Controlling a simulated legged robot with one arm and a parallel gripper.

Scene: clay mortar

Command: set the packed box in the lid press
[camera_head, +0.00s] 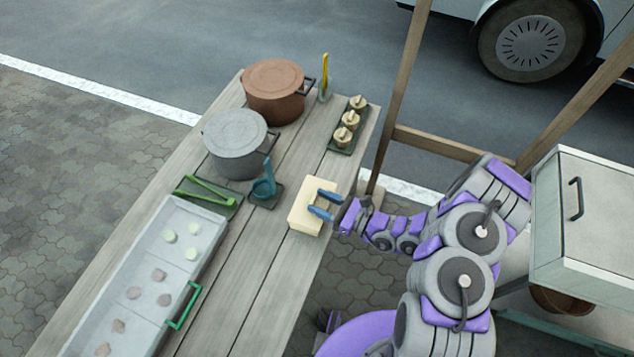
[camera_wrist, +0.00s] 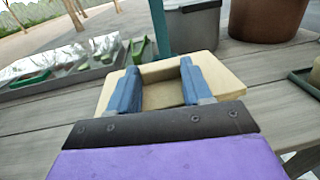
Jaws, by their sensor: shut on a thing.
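A pale cream box (camera_head: 304,215) is at the right edge of the wooden table. It also shows close up in the wrist view (camera_wrist: 225,80). My gripper (camera_head: 320,203) has its blue fingers on the box from the right; it is shut on it. In the wrist view, the fingers (camera_wrist: 160,78) stand apart with part of the box between them. I cannot tell whether the box touches the table or what is inside it. No thing is clearly a lid press. A teal upright tool (camera_head: 264,184) on a small dark base stands just left of the box.
A grey pot (camera_head: 234,150) and a brown pot (camera_head: 273,90) stand farther back. A dark tray (camera_head: 337,148) holds small pale jars. A green-handled tool (camera_head: 208,190) lies beside a long metal tray (camera_head: 200,226) of small pieces. Bare planks lie in front of the box.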

